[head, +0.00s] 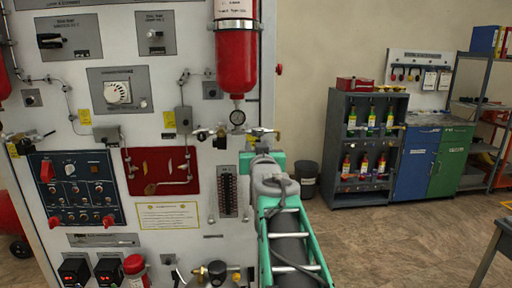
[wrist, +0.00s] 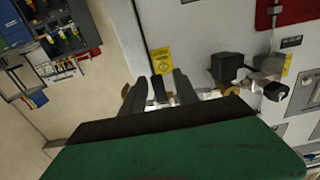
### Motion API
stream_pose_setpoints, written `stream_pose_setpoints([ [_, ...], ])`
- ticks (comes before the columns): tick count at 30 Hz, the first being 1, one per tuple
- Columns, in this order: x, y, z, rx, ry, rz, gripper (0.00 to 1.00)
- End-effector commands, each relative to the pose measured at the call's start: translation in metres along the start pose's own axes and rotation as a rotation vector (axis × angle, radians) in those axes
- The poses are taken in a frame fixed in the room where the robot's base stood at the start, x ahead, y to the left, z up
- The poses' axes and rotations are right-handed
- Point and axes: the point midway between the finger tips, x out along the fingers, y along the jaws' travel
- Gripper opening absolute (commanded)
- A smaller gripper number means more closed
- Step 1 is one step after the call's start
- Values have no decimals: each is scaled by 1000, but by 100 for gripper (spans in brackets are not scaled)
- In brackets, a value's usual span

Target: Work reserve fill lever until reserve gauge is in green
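A round gauge (head: 237,117) hangs below the red cylinder (head: 236,60) on the white panel; its face is too small to read. My gripper (head: 262,152) is at the panel's right edge, beside the pipe fittings (head: 225,132) under that gauge. In the wrist view my gripper (wrist: 159,78) shows two dark fingers standing apart, with a slim dark piece between them. I cannot tell whether they touch it. The piece may be the fill lever, but no label is legible. Fittings (wrist: 207,93) with a black block (wrist: 227,67) lie right of the fingers.
The panel carries a red plate (head: 145,163) with a bent pipe, a blue switch panel (head: 75,188) and a dial (head: 117,92). A grey bottle shelf (head: 343,150), blue and green cabinets (head: 415,165) and a bin (head: 306,180) stand at the right. The floor there is mostly clear.

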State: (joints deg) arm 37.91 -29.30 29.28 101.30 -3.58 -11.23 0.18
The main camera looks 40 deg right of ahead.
Motion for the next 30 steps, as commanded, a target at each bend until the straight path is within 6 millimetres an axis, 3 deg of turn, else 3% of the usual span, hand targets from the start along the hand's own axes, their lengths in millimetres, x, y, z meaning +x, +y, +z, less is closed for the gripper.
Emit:
stream_pose_setpoints([
  [3, -26, 0, 1, 0, 3, 0, 36],
  [8, -44, 0, 1, 0, 0, 0, 36],
  [30, -45, 0, 1, 0, -1, 0, 36],
])
